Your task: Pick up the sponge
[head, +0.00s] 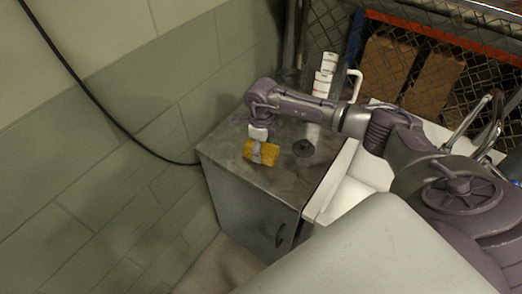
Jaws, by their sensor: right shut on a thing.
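The sponge (270,151) is a small yellow block at the left part of the grey countertop (232,150). My right gripper (258,153) comes down on it from above and is shut on it, with the light fingers in front of its left part. The sponge shows on both sides of the fingers. I cannot tell whether it still touches the countertop. My left gripper is not in view.
A round dark drain or lid (303,148) is right of the sponge. White cups (322,84) are stacked at the back. A white sink (350,190) adjoins the counter on the right. A tiled wall (110,130) is at left.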

